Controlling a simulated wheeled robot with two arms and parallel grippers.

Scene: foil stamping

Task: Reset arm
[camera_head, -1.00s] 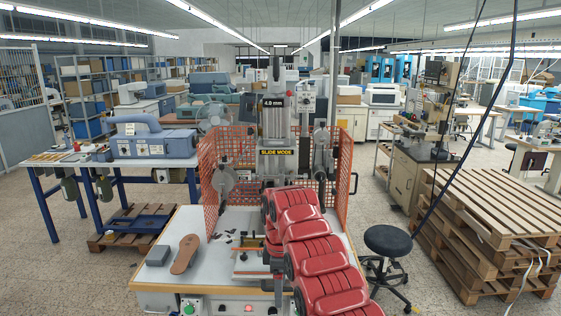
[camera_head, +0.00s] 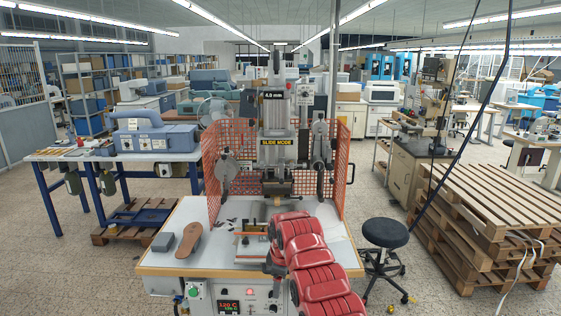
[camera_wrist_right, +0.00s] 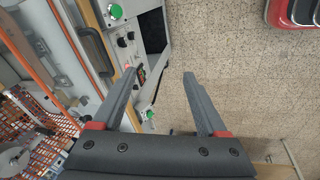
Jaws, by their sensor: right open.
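My right arm, red and segmented, comes up from the bottom of the head view in front of the white worktable (camera_head: 215,262). My right gripper (camera_wrist_right: 159,74) is open in the wrist view. Nothing is between its two dark fingers, which show floor behind them and the table's control panel (camera_wrist_right: 150,35) beside the left one. In the head view the gripper is mostly hidden by the arm. My left arm and gripper are not in view. The stamping press (camera_head: 277,150), labelled "SLIDE MODE", stands at the back of the table.
A brown sole-shaped piece (camera_head: 188,239) and a grey block (camera_head: 162,242) lie on the table's left side. An orange mesh guard (camera_head: 211,175) surrounds the press. A black stool (camera_head: 385,233) and stacked pallets (camera_head: 480,215) stand to the right.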

